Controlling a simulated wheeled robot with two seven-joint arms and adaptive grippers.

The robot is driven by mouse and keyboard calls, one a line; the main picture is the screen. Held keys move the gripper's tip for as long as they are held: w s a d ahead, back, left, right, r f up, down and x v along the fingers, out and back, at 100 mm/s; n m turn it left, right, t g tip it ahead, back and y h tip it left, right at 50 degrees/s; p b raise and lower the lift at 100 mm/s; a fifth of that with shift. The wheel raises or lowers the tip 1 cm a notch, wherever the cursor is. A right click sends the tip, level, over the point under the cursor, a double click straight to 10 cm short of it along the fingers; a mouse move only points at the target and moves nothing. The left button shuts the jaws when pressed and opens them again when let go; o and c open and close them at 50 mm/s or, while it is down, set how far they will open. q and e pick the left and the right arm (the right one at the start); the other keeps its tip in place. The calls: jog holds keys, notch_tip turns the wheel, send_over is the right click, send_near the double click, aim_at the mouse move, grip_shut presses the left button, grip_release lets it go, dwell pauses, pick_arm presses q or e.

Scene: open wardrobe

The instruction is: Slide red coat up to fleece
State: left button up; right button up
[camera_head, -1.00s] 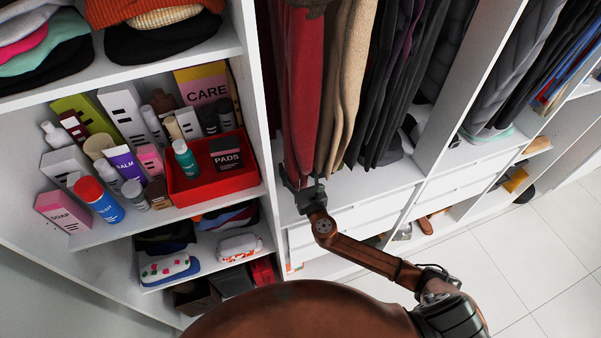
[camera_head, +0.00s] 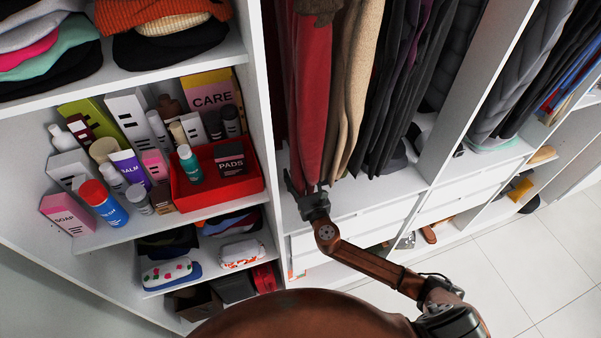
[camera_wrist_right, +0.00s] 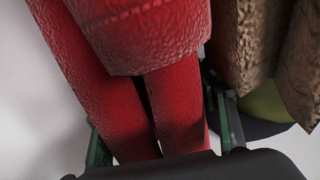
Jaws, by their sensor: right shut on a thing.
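The red coat (camera_head: 311,90) hangs in the wardrobe section in the head view, and its lower part fills the middle of the right wrist view (camera_wrist_right: 155,45). The tan fleece (camera_head: 354,80) hangs directly to its right. It also shows at the right of the wrist view (camera_wrist_right: 250,45), very close to the coat. My right gripper (camera_head: 307,186) is at the coat's lower end. In the right wrist view its fingers (camera_wrist_right: 160,135) stand on either side of the red fabric, shut on it. My left gripper is not in view.
Dark garments (camera_head: 400,90) hang right of the fleece. A white upright panel (camera_head: 262,100) stands left of the coat. Shelves further left hold several bottles, boxes and a red tray (camera_head: 215,198). White drawers (camera_head: 365,225) lie below the hanging clothes.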

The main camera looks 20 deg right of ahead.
grip_shut()
jog(key=shift+a, duration=0.65)
jog(key=o, duration=1.7)
grip_release()
jog(key=shift+s, duration=0.25)
jog(key=s, duration=1.1)
jog(key=shift+s+d, duration=0.2)
jog(key=shift+s, duration=0.1)
